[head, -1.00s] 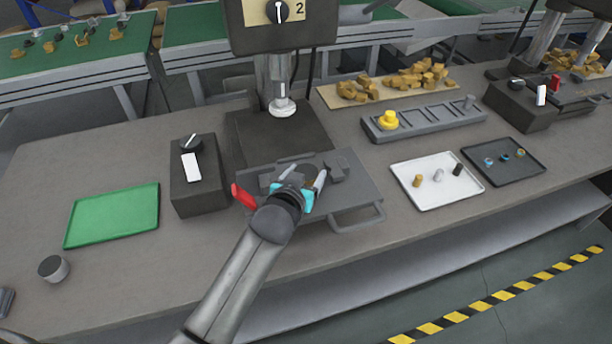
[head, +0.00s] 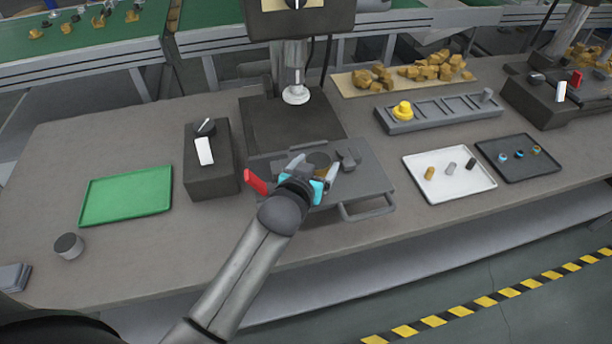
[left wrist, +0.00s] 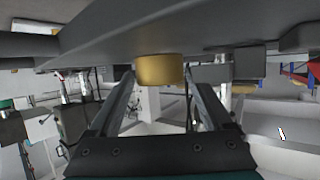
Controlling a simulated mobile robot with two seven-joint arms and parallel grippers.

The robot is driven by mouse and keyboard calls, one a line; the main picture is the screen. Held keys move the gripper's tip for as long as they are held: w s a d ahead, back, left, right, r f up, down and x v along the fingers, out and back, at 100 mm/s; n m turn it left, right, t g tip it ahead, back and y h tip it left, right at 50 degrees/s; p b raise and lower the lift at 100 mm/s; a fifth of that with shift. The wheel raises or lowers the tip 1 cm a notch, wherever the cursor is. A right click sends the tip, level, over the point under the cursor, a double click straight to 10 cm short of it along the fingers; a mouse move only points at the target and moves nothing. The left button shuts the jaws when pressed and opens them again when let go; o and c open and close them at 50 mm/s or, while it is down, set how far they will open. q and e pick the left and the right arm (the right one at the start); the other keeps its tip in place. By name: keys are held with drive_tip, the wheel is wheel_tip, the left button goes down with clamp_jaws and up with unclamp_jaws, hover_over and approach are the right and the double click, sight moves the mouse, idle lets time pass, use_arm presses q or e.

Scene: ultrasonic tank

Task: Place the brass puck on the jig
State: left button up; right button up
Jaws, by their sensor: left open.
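The brass puck (head: 318,160) is at the grey jig (head: 372,180) on the press, partly hidden by my left gripper in the head view. In the left wrist view the puck (left wrist: 160,69) is a short gold cylinder against the dark plate surface. My left gripper (head: 314,169) is open, with its fingers on either side of the puck. The wrist view shows gaps between the fingers and the puck's sides. How exactly the puck sits among the jig's blocks is hidden. My right gripper is not in view.
The press ram (head: 296,94) hangs behind the jig. A switch box (head: 208,170) and green tray (head: 127,195) are to the left. A white tray (head: 450,190), dark tray (head: 545,170) and slotted rack (head: 440,119) are to the right. A red handle (head: 256,182) is beside the gripper.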

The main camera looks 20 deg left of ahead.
use_arm(q)
drive_tip(key=p+v, duration=0.1)
drive_tip(key=v, duration=0.9)
drive_tip(key=shift+s+r, duration=0.1)
drive_tip(key=shift+s, duration=0.2)
idle(0.8)
